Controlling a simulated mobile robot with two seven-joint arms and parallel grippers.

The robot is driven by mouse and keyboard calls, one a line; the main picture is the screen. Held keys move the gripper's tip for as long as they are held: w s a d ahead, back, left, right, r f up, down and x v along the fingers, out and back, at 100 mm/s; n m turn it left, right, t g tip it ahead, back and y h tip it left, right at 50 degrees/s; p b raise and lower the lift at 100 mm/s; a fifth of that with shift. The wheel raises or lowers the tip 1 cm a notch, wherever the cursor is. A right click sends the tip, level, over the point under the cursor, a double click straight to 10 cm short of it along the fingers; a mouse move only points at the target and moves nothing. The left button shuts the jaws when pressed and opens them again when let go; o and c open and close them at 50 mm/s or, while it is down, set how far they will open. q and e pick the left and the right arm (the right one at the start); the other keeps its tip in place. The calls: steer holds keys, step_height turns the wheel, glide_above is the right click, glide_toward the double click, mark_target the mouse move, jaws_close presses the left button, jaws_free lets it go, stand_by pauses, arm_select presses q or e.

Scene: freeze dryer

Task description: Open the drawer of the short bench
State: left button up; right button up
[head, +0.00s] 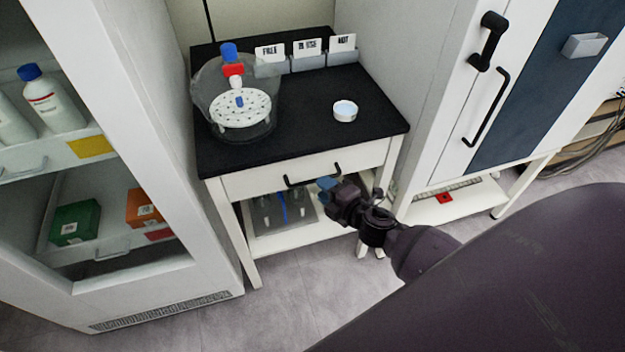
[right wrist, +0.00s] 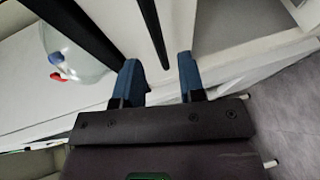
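The short bench (head: 300,110) has a black top and white legs. Its white drawer front (head: 245,183) sits flush under the top, so the drawer looks closed. The drawer's black bar handle (head: 312,178) is at the middle of the front. My right gripper (head: 328,184) is at the right part of this handle. In the right wrist view, the blue fingers of my right gripper (right wrist: 160,82) are apart, with the dark handle bar (right wrist: 152,32) running toward the gap between them. I cannot tell whether they touch it. My left gripper is not in view.
On the bench top stand a clear round vessel (head: 240,105), a small white dish (head: 345,111) and label holders (head: 308,60). A glass-front cabinet (head: 225,240) is on the left, a tall white unit (head: 430,80) on the right. Grey floor (head: 290,310) lies in front.

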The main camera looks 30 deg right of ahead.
mark_target(313, 180)
steer(key=shift+x, duration=2.55)
jaws_close()
